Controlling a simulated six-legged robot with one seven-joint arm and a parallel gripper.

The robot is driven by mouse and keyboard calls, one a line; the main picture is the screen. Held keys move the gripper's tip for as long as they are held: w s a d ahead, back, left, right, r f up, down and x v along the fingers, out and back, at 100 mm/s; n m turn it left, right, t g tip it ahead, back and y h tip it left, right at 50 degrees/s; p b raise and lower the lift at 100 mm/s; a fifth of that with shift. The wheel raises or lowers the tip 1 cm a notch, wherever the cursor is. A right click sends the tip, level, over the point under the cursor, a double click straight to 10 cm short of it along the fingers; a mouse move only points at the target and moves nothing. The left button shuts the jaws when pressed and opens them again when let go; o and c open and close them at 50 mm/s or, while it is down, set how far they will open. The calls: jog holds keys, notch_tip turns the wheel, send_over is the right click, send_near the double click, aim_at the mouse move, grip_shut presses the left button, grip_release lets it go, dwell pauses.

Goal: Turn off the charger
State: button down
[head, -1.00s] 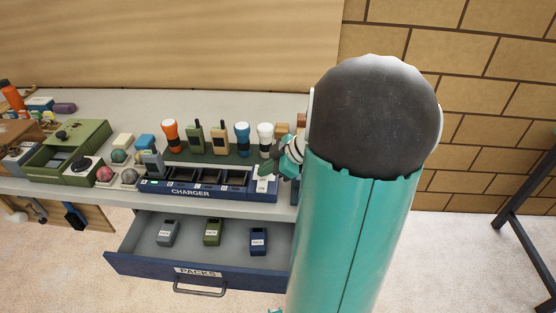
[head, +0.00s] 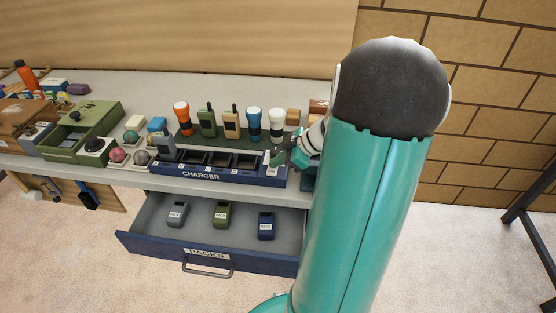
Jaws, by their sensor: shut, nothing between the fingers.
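The dark blue charger (head: 225,174) stands along the front edge of the bench, with its label on the front. A grey pack (head: 165,146) stands in its left end; the bays to the right look dark and empty. A small white part (head: 268,161) shows at the charger's right end, but I cannot tell its position. My gripper (head: 279,159) is shut and empty, just over that right end beside the white part. I cannot tell whether it touches. My arm hides what lies to the right.
An open drawer (head: 150,244) below the charger holds grey, green and blue packs. Behind the charger stand several torches and radios, including an orange torch (head: 182,118). A green box (head: 84,128) and balls (head: 118,155) are at left. A dark metal frame (head: 526,222) stands at right.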

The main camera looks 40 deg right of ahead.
jog(key=shift+f, duration=0.1)
jog(key=shift+s+a, duration=0.55)
jog(key=shift+a, duration=0.15)
jog(key=shift+w+d+r, duration=0.1)
jog(key=shift+r, duration=0.2)
